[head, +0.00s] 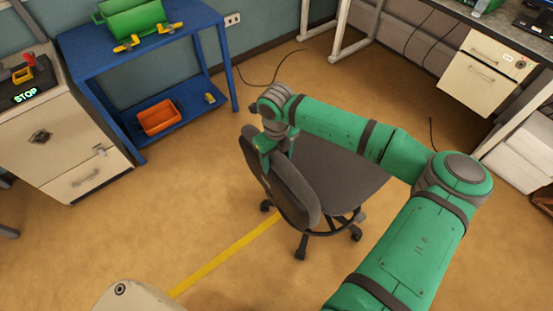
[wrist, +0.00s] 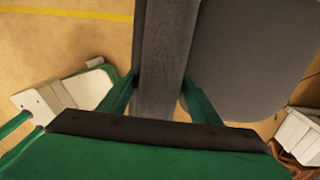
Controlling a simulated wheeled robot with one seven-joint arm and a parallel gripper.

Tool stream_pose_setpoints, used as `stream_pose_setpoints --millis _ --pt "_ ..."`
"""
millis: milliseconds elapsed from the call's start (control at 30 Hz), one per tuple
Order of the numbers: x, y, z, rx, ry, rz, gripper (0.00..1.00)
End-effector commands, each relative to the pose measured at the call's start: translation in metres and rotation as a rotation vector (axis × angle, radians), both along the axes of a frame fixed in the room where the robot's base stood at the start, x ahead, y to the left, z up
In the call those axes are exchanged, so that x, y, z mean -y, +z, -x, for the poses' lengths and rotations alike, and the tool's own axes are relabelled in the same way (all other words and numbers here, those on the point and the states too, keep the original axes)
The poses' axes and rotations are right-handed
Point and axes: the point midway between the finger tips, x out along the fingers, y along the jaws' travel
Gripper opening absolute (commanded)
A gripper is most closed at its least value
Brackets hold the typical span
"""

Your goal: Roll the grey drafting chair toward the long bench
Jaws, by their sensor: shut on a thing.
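The grey drafting chair (head: 345,178) stands on the tan floor in the middle of the head view, its backrest toward the lower left and its seat to the right of it. My gripper (head: 272,150) is at the top of the backrest, reaching down over its edge. In the wrist view the chair's backrest (wrist: 160,50) runs between my two green fingers (wrist: 158,92), which are shut on it. The long bench (head: 456,14) is at the upper right, apart from the chair. Part of the chair is hidden behind my arm.
A blue shelf table (head: 75,38) with an orange bin (head: 159,117) stands at the left, beside a drawer cabinet (head: 65,150). Dark cables (head: 275,72) lie on the floor behind the chair. A yellow line (head: 225,255) crosses the floor. Open floor lies between chair and bench.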

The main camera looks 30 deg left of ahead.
Motion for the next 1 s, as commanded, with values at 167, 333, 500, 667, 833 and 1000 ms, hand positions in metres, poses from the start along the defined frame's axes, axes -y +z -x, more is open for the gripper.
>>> stream_pose_setpoints --millis 167,333,500,667,833,1000 --pt "0.001 0.002 -0.010 0.002 0.003 -0.011 0.33" --pt "0.009 0.002 -0.025 0.005 -0.002 -0.007 0.33" --pt "0.013 0.003 -0.037 0.007 -0.001 -0.006 0.32" --pt "0.017 0.003 -0.049 0.008 0.001 -0.006 0.33" --pt "0.022 0.003 -0.061 0.010 0.002 -0.007 0.33" --pt "0.027 0.004 -0.073 0.009 0.001 -0.006 0.33"
